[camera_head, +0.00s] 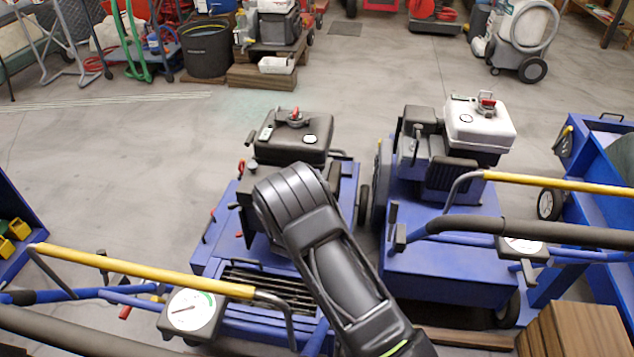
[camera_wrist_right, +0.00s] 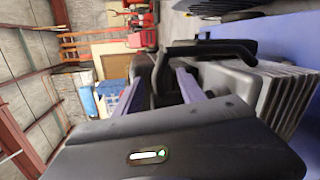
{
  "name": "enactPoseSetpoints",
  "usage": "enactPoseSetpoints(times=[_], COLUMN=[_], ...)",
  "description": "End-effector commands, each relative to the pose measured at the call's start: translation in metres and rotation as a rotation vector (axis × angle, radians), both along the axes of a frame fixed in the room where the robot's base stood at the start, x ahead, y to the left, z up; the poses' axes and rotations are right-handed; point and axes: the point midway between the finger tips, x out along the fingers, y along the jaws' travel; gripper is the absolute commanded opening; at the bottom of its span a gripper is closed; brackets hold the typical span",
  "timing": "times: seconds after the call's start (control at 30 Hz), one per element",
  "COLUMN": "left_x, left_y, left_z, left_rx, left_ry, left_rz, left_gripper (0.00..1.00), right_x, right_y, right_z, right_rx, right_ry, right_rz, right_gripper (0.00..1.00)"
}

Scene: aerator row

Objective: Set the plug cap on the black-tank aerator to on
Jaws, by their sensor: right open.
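The black-tank aerator (camera_head: 258,318) stands left of centre in the head view, its black tank (camera_head: 282,147) on top. A red-topped fitting (camera_head: 294,117) sits on the tank, and a small red knob (camera_head: 241,166) shows at its left side. I cannot tell which part is the plug cap. My right arm covers much of the engine, and its gripper is hidden behind the arm in that view. In the right wrist view my right gripper (camera_wrist_right: 158,88) is open, fingers apart, with a black bent part (camera_wrist_right: 208,50) close by. My left gripper is not in view.
A white-tank aerator (camera_head: 478,122) stands close on the right. Yellow-topped handlebars (camera_head: 140,270) cross the front left, with a round gauge (camera_head: 192,311). Finned metal (camera_wrist_right: 287,90) is near the right finger. Open floor lies behind the machines.

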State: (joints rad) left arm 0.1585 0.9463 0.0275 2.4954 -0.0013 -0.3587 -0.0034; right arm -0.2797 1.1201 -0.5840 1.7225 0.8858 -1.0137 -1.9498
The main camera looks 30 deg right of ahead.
Motion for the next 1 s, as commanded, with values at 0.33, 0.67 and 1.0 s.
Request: enactPoseSetpoints(times=[0.33, 0.67, 1.0], left_x=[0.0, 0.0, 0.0], left_y=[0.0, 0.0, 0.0], left_z=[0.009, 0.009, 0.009], left_rx=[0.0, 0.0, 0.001], left_ry=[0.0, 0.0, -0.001], left_rz=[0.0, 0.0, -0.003], left_gripper=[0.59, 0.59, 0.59], right_x=[-0.037, -0.041, -0.042], right_y=[0.038, 0.042, 0.041], right_z=[0.01, 0.011, 0.009], right_rx=[0.001, 0.0, 0.009], right_ry=[0.001, 0.0, 0.001], right_rz=[0.002, 0.0, 0.002], right_gripper=[0.47, 0.47, 0.47])
